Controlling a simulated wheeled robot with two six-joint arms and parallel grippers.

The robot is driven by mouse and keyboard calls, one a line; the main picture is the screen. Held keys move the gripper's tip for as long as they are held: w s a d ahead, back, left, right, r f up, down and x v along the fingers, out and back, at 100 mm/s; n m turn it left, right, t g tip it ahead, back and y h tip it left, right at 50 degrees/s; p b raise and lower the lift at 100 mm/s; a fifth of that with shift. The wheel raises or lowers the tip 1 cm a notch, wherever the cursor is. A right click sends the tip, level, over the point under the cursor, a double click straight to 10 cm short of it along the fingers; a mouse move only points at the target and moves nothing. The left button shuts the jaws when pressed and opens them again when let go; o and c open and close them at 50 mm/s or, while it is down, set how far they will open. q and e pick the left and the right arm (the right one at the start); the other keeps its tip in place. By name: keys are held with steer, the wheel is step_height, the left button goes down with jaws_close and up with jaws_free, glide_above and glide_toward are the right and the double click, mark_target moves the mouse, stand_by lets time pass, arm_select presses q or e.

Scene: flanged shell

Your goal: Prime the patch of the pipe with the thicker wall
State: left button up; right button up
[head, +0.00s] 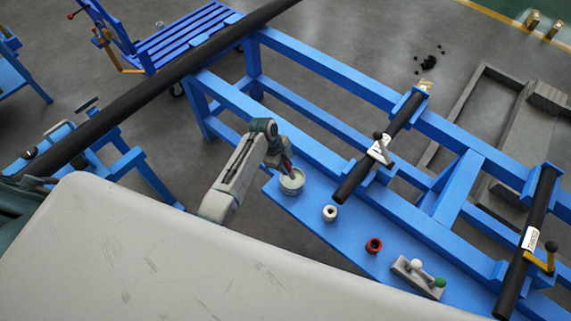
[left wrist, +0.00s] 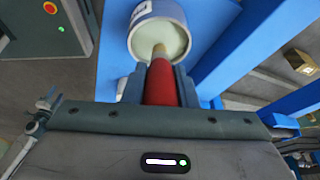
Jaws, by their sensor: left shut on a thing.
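My left gripper (head: 284,162) is shut on a red-handled brush (left wrist: 161,85). In the left wrist view the brush's pale end reaches into a white pot (left wrist: 133,28) of pale green liquid; its bristles are hidden. The pot (head: 291,188) stands on the blue shelf. One short black pipe (head: 405,115) with a white label lies across the blue frame above the shelf. A second black pipe (head: 541,200) with a white label lies at the right, by a yellow clamp. I cannot tell which wall is thicker. My right gripper is not in view.
On the blue shelf (head: 345,244) are a white ring (head: 330,213), a red ring (head: 374,246) and a grey holder (head: 411,274) with a white and a green knob. A long black pipe (head: 150,93) crosses the left.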

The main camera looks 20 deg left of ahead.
arm_select(q)
steer(key=shift+f+b, duration=0.3)
steer(key=shift+f, duration=0.15)
stand_by(1.1)
stand_by(0.5)
step_height(320, 180, up, 7)
steer(key=p, duration=0.7)
stand_by(0.4)
